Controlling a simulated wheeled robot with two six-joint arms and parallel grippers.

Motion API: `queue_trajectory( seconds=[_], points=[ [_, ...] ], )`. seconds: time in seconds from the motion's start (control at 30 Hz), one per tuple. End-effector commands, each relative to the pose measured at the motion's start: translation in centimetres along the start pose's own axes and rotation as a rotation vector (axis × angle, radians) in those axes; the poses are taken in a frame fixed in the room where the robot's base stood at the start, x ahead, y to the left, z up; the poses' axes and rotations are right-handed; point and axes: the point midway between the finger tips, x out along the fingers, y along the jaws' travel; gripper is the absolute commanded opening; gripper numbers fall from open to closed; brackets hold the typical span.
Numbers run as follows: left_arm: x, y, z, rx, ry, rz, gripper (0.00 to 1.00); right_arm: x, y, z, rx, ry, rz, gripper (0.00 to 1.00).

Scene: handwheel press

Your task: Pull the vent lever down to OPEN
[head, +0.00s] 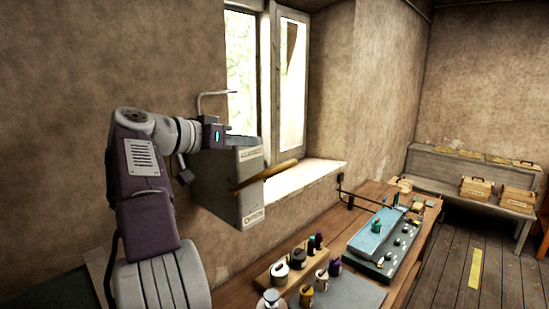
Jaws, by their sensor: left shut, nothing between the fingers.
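A grey vent box (222,185) is on the wall left of the window. It has a small label near its top and another near its bottom; the lower one seems to read OPEN. The brass-coloured vent lever (268,177) sticks out from its front, between the two labels, with its tip to the right and slightly up. My left gripper (240,141) is at the box's top edge, above the lever and apart from it. It is shut and empty; its fingertips are small and hard to make out. My right gripper is not in view.
A thin bent metal pipe (215,93) rises behind my left gripper. The window sill (310,175) is to the right. Below, a wooden bench (415,255) carries a rack (278,268) of small bottles and a blue-green device (378,235). Boxes sit on a far shelf (450,168).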

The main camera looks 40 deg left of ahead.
Motion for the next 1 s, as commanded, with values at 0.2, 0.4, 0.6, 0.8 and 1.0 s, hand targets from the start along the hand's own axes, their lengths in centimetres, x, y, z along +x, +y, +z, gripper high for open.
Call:
queue_trajectory(
  seconds=[0.2, 0.4, 0.6, 0.8, 1.0],
  points=[
    [4.6, 0.3, -0.4, -0.001, -0.003, 0.006, 0.0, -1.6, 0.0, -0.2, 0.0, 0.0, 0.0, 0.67],
    [8.9, 0.3, -0.4, -0.003, -0.004, 0.005, 0.0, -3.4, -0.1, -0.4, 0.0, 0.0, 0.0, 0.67],
    [9.4, 0.1, 2.8, -0.002, -0.003, 0.001, 0.0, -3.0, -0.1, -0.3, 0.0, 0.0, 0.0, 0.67],
    [9.7, 0.1, 3.9, 0.001, -0.001, 0.001, 0.0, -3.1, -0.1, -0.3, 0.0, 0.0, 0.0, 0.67],
    [9.7, 0.1, 3.9, 0.002, -0.001, 0.001, 0.0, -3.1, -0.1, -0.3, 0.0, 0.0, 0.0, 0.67]
  ],
)
